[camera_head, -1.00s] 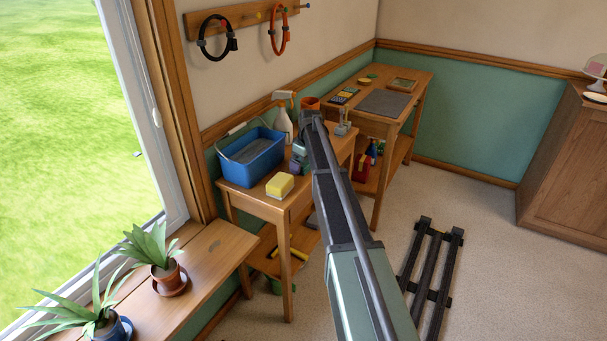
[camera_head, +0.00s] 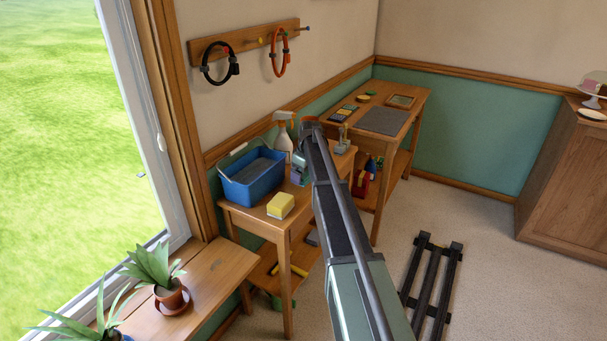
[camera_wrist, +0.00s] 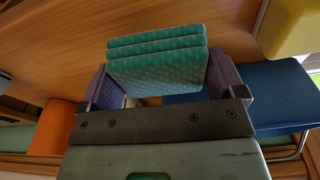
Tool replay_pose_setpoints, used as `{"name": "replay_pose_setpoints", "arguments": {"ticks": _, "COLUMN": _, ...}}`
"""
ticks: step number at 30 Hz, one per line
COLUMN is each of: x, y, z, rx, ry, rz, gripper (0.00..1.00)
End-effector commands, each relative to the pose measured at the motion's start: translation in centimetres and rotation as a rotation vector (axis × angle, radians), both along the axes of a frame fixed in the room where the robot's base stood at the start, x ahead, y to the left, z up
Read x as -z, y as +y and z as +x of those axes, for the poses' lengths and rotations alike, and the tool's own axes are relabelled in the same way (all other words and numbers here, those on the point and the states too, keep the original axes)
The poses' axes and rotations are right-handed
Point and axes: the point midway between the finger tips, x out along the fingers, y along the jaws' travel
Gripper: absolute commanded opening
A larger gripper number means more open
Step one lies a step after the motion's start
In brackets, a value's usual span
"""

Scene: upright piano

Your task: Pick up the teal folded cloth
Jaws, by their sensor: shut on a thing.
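The teal folded cloth (camera_wrist: 158,70) shows in the wrist view as a stack of thin textured layers. It sits between the two purple-grey fingers of my gripper (camera_wrist: 160,78), which is shut on it. In the head view my gripper (camera_head: 301,168) is over the small wooden table (camera_head: 262,216), to the right of the blue bucket. My arm hides much of the gripper there, and the cloth is too small to make out clearly. I cannot tell whether the cloth touches the tabletop.
The blue bucket (camera_head: 254,178), yellow sponge (camera_head: 281,206) and spray bottle (camera_head: 283,137) stand close by on the same table. An orange pot (camera_wrist: 52,125) shows in the wrist view. A second table (camera_head: 417,100) with a grey mat (camera_head: 384,121) stands beyond. The floor at right holds a dark rack (camera_head: 430,285).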

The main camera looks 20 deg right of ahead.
Motion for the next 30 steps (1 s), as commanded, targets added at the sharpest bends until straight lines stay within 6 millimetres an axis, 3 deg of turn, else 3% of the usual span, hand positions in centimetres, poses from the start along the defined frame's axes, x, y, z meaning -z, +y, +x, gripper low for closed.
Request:
{"name": "replay_pose_setpoints", "arguments": {"ticks": 1, "x": -2.7, "y": 0.0, "z": 0.0, "rx": 0.0, "ry": 0.0, "rz": 0.0, "gripper": 0.66}}
{"name": "replay_pose_setpoints", "arguments": {"ticks": 6, "x": -9.2, "y": 0.0, "z": 0.0, "rx": 0.0, "ry": 0.0, "rz": 0.0, "gripper": 0.66}}
{"name": "replay_pose_setpoints", "arguments": {"ticks": 12, "x": -15.1, "y": 0.0, "z": 0.0, "rx": 0.0, "ry": 0.0, "rz": 0.0, "gripper": 0.66}}
{"name": "replay_pose_setpoints", "arguments": {"ticks": 17, "x": -16.7, "y": 0.0, "z": 0.0, "rx": 0.0, "ry": 0.0, "rz": 0.0, "gripper": 0.66}}
{"name": "replay_pose_setpoints", "arguments": {"ticks": 25, "x": -16.5, "y": 0.0, "z": 0.0, "rx": 0.0, "ry": 0.0, "rz": 0.0, "gripper": 0.66}}
{"name": "replay_pose_setpoints", "arguments": {"ticks": 26, "x": -16.5, "y": 0.0, "z": 0.0, "rx": 0.0, "ry": 0.0, "rz": 0.0, "gripper": 0.85}}
{"name": "replay_pose_setpoints", "arguments": {"ticks": 29, "x": -16.5, "y": 0.0, "z": 0.0, "rx": 0.0, "ry": 0.0, "rz": 0.0, "gripper": 0.7}}
{"name": "replay_pose_setpoints", "arguments": {"ticks": 30, "x": -16.5, "y": 0.0, "z": 0.0, "rx": 0.0, "ry": 0.0, "rz": 0.0, "gripper": 0.7}}
